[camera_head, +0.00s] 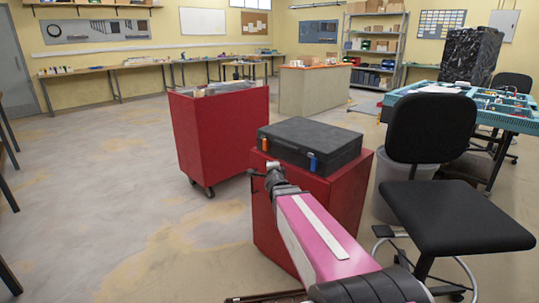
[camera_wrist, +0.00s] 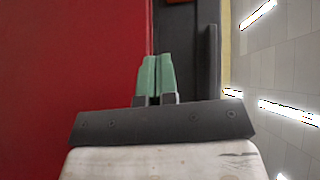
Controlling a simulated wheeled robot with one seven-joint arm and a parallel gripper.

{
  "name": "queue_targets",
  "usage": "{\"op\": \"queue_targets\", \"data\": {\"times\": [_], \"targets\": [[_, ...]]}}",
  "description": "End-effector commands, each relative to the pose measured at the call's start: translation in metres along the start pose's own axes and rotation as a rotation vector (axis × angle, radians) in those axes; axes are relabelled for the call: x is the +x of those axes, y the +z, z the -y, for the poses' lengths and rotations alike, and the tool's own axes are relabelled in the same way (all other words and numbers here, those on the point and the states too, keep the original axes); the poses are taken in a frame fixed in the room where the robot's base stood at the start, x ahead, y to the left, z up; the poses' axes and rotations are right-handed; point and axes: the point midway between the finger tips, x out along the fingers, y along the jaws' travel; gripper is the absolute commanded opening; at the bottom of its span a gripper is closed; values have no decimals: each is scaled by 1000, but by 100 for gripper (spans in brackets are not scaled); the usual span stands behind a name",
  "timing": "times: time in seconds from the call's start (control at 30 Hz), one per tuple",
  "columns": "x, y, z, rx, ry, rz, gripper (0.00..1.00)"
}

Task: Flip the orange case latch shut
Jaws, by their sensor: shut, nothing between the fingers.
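A closed-looking black case (camera_head: 310,143) lies on top of a red cabinet (camera_head: 343,200). Its front face has an orange latch (camera_head: 264,144) at the left and a blue latch (camera_head: 312,162) at the right. Whether the orange latch is flipped up or down is too small to tell. My gripper (camera_wrist: 157,78) shows green fingers pressed together, with nothing between them. In the head view it is just in front of the case, below the orange latch and apart from it. In the wrist view, an orange bit (camera_wrist: 178,2) shows at the top edge, beyond the fingertips, on the dark case side (camera_wrist: 185,45).
A red wheeled cart (camera_head: 215,135) stands behind and left of the cabinet. A black chair (camera_head: 455,215) and a grey bin (camera_head: 395,190) are close on the right. The floor at the left is clear. Benches and shelves line the far walls.

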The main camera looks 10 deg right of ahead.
Motion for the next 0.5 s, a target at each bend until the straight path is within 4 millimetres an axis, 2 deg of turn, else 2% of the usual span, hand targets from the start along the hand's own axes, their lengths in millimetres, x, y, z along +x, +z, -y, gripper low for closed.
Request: {"op": "queue_targets", "data": {"times": [0.2, 0.5], "targets": [[3, -10, 13, 87, -64, -61, 0], [3, -10, 14, 90, -67, -63, 0]]}}
